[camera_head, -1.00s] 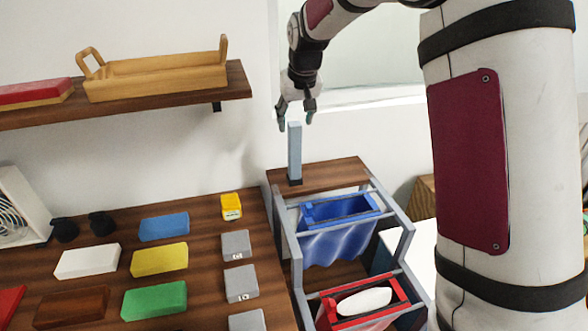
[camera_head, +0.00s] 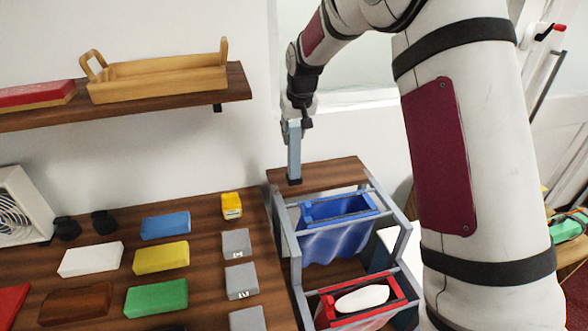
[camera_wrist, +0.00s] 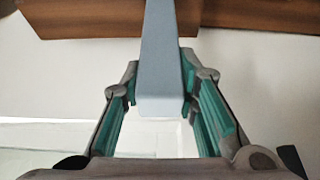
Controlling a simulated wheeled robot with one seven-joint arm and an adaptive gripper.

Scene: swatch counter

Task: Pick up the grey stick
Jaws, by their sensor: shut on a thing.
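The grey stick (camera_head: 294,155) stands upright in a small dark base on the wooden top of the small rack. My gripper (camera_head: 294,124) is at the stick's upper end, with its fingers around it. In the wrist view the grey stick (camera_wrist: 162,65) runs between the green-padded fingers of my gripper (camera_wrist: 160,98), which is shut on it. The stick's lower end still appears at the dark base in the head view.
The rack's wooden top (camera_head: 335,172) is otherwise clear. Below hang a blue bag (camera_head: 340,238) and a red-framed bin (camera_head: 398,290) with a white object. A counter with coloured swatches lies left. A shelf (camera_head: 235,85) holds a wooden tray (camera_head: 160,82).

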